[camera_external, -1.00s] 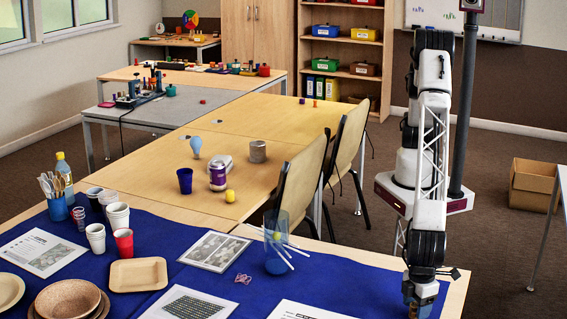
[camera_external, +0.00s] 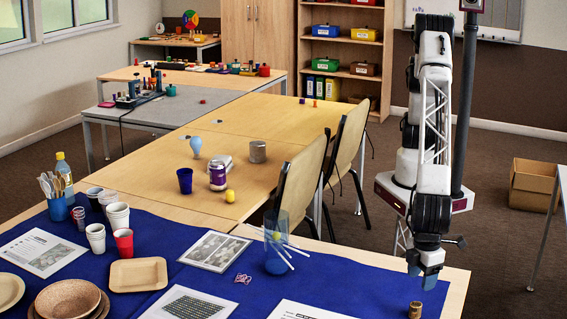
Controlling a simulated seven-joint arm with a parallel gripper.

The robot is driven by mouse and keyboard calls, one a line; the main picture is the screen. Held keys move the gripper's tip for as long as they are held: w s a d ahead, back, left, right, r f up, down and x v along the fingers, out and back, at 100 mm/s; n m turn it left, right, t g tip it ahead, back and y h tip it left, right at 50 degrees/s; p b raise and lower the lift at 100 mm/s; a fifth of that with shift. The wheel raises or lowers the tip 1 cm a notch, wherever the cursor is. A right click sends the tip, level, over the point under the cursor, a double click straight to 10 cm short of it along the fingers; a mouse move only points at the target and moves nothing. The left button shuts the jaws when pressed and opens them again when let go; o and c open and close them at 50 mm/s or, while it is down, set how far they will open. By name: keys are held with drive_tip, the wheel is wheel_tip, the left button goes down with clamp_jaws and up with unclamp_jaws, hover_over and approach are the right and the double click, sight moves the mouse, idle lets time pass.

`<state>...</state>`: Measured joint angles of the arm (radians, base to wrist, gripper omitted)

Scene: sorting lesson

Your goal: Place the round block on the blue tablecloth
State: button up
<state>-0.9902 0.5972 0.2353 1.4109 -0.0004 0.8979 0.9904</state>
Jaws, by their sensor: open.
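A small brown round block (camera_external: 415,310) stands upright on the blue tablecloth (camera_external: 350,290), near the cloth's right edge at the bottom of the picture. Its base is close to the lower picture edge. My gripper (camera_external: 422,278) is above the block, pointing down, with its blue fingertips apart. It is empty, and a gap shows between the fingertips and the block's top.
A clear blue cup with white straws (camera_external: 277,245) stands left of my gripper on the cloth. Printed sheets (camera_external: 215,251), a tan square plate (camera_external: 138,273) and bowls (camera_external: 68,299) lie further left. Chairs (camera_external: 300,180) stand behind the cloth table.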

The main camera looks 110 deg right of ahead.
drive_tip(key=shift+r, duration=1.4)
